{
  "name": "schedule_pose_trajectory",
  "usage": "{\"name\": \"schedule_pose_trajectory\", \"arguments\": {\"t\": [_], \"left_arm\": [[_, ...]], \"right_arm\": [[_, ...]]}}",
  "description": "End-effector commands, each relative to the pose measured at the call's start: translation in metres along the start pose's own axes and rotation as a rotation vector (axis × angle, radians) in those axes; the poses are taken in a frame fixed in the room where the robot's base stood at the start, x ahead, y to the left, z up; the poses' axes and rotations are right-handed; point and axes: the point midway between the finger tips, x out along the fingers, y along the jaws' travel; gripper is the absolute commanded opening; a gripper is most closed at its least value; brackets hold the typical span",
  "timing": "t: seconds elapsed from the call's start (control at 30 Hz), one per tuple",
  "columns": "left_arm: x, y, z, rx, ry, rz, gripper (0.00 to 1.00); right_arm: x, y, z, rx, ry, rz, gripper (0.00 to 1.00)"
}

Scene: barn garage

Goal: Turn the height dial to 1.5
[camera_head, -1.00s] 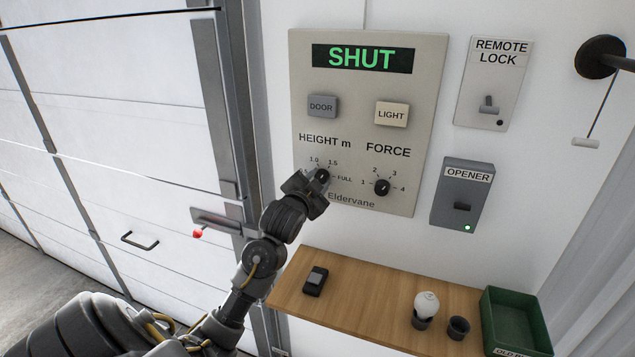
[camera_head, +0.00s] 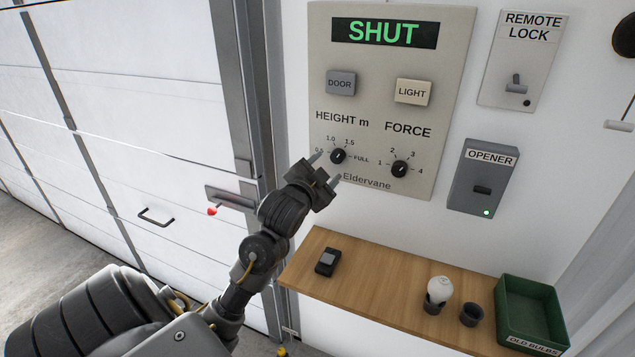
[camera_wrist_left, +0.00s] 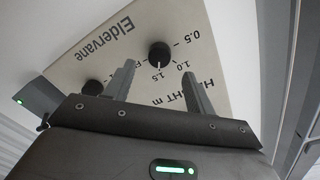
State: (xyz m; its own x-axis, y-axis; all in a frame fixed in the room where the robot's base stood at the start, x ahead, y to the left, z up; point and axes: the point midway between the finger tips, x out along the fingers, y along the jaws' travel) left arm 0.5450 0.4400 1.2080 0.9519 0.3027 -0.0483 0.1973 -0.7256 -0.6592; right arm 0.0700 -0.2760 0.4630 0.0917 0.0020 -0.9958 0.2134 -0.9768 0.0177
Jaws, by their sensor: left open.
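The black height dial (camera_head: 338,156) sits on the beige wall panel (camera_head: 455,75), under the words HEIGHT m. Its scale runs from 0.5 through 1.0 and 1.5 to FULL. Its small pale mark seems to face the 1.5 side, though it is tiny. My left gripper (camera_head: 325,169) is open, just to the lower left of the dial and apart from it. In the left wrist view the dial (camera_wrist_left: 159,54) shows beyond the gap between the two empty fingers (camera_wrist_left: 158,70). My right gripper is out of view.
The black force dial (camera_head: 399,169) is right of the height dial. The DOOR button (camera_head: 341,83) and LIGHT button (camera_head: 412,92) are above, under a display reading SHUT (camera_head: 384,33). A wooden shelf (camera_head: 385,300) juts out below. The opener box (camera_head: 482,178) is at right.

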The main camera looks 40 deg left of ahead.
Motion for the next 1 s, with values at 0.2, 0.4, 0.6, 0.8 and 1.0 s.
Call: {"name": "schedule_pose_trajectory", "arguments": {"t": [0.2,0.4,0.6,0.8,1.0], "left_arm": [[-0.037,0.001,0.001,0.0,0.002,0.0,0.55],[-0.051,0.0,0.0,0.0,0.0,0.0,0.55],[-0.052,0.0,0.0,0.0,0.0,0.0,0.55],[-0.052,0.0,0.0,0.0,0.0,0.0,0.55],[-0.052,0.002,0.001,-0.001,-0.003,0.004,0.55]], "right_arm": [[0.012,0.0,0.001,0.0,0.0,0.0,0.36],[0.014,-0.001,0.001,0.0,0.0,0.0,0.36],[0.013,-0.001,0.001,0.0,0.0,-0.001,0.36],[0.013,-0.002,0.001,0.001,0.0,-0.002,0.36],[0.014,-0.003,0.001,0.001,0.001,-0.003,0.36]]}}
